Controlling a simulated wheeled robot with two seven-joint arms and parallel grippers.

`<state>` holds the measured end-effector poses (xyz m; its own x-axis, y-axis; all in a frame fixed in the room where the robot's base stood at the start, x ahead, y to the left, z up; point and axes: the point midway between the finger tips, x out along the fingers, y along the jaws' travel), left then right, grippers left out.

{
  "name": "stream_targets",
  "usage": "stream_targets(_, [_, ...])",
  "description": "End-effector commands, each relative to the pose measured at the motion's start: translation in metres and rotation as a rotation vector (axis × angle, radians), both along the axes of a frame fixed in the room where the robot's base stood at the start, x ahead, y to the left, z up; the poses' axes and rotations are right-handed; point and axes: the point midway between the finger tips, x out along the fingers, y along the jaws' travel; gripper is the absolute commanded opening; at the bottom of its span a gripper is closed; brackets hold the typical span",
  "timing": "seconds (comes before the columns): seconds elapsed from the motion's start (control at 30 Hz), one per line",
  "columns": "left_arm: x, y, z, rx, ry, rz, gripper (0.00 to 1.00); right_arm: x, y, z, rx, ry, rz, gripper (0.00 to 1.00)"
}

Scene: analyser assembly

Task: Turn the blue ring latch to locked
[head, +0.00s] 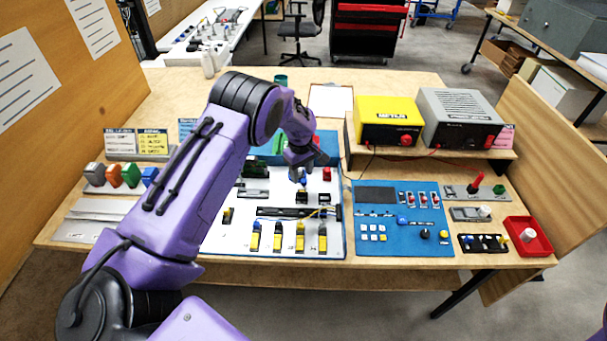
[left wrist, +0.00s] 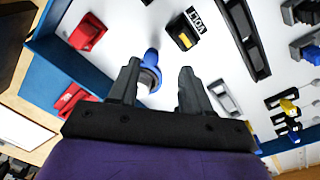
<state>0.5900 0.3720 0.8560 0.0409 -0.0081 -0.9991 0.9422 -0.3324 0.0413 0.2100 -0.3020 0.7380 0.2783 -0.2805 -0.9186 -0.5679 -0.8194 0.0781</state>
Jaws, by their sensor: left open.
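The blue ring latch (left wrist: 151,70) is a blue ring with a blue stem and a white part beside it, on the white panel (head: 222,238). In the left wrist view it lies between the two finger lines, closer to the left finger, which partly covers it. My left gripper (left wrist: 160,74) is open, with nothing clamped between its fingers. In the head view my left gripper (head: 304,163) is over the upper right part of the panel, with a bit of blue (head: 302,176) just below it. I cannot tell whether a finger touches the latch. My right gripper is not in view.
Yellow-and-black modules (head: 277,236) line the panel's front. A blue control board (head: 372,246) stands to the right.

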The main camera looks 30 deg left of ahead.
Motion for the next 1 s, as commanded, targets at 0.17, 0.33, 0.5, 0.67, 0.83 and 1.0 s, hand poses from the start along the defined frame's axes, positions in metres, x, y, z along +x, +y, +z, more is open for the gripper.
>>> stream_targets(0.17, [0.005,-0.002,-0.026,-0.001,0.003,-0.001,0.48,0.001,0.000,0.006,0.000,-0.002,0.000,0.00])
stream_targets(0.33, [0.006,-0.002,-0.031,-0.001,0.003,-0.001,0.48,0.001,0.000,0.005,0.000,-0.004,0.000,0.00])
stream_targets(0.5, [0.005,-0.002,-0.030,-0.001,0.003,-0.001,0.35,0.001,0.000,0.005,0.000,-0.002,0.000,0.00])
stream_targets(0.67, [0.005,-0.002,-0.031,-0.001,0.003,-0.001,0.00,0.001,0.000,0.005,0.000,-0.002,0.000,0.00])
stream_targets(0.83, [0.005,-0.001,-0.031,0.000,0.004,-0.006,0.00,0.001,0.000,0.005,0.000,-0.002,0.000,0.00])
stream_targets(1.0, [0.002,0.000,-0.032,0.000,0.006,-0.043,0.00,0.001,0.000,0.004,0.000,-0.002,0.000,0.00])
